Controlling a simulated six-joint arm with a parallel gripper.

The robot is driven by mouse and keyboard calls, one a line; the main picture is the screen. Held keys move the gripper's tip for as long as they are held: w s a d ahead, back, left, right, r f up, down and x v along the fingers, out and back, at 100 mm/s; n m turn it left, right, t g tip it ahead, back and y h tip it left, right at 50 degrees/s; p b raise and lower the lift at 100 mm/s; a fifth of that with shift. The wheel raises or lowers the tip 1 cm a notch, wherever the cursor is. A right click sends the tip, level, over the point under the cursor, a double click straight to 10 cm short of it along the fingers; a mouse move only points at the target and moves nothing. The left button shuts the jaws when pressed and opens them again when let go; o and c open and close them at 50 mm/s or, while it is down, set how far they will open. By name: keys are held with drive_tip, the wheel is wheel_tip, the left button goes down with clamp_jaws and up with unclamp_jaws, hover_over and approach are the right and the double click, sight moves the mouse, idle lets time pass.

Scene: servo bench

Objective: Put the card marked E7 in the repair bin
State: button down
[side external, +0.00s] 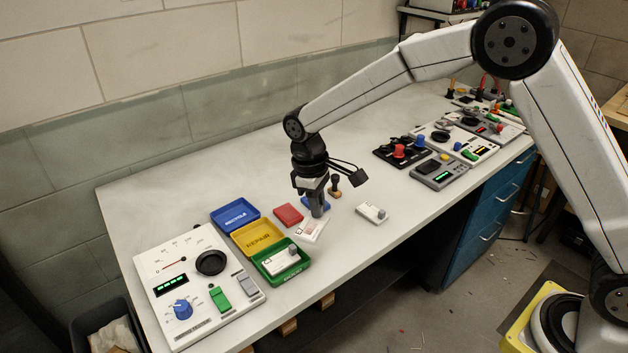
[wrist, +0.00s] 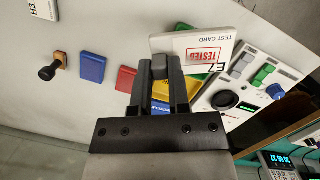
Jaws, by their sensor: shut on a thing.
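My gripper (side external: 318,212) is shut on a white card (side external: 309,231) and holds it just right of the yellow REPAIR bin (side external: 241,228). In the wrist view the gripper (wrist: 159,70) is shut at the edge of the card (wrist: 190,40). That card reads TEST CARD and has a red TESTED stamp. The REPAIR bin looks empty in the side view. Little of it shows between the fingers in the wrist view.
The blue RECYCLE bin (side external: 235,216) and the green bin (side external: 303,267), with a white card in it, flank the yellow bin. A red pad (side external: 288,214), blue pad (wrist: 93,67), stamp (side external: 335,188) and another card (side external: 372,212) lie nearby. A control panel (side external: 165,312) stands left.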

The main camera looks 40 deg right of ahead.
drive_tip(key=w+a+f+n+t, duration=0.1)
drive_tip(key=w+a+n, duration=0.4)
drive_tip(key=n, duration=1)
drive_tip(key=w+a+f+n+t, duration=0.2)
drive_tip(key=w+a+n, duration=0.4)
drive_tip(key=n, duration=0.9)
drive_tip(key=shift+w+a+f+y, duration=0.2)
drive_tip(key=shift+w+f+y, duration=0.2)
drive_tip(key=shift+w+f, duration=0.2)
drive_tip(key=shift+s+f, duration=0.1)
drive_tip(key=shift+f, duration=0.1)
drive_tip(key=shift+f, duration=3.05)
drive_tip(key=shift+f, duration=0.2)
drive_tip(key=c, duration=0.5)
unclamp_jaws()
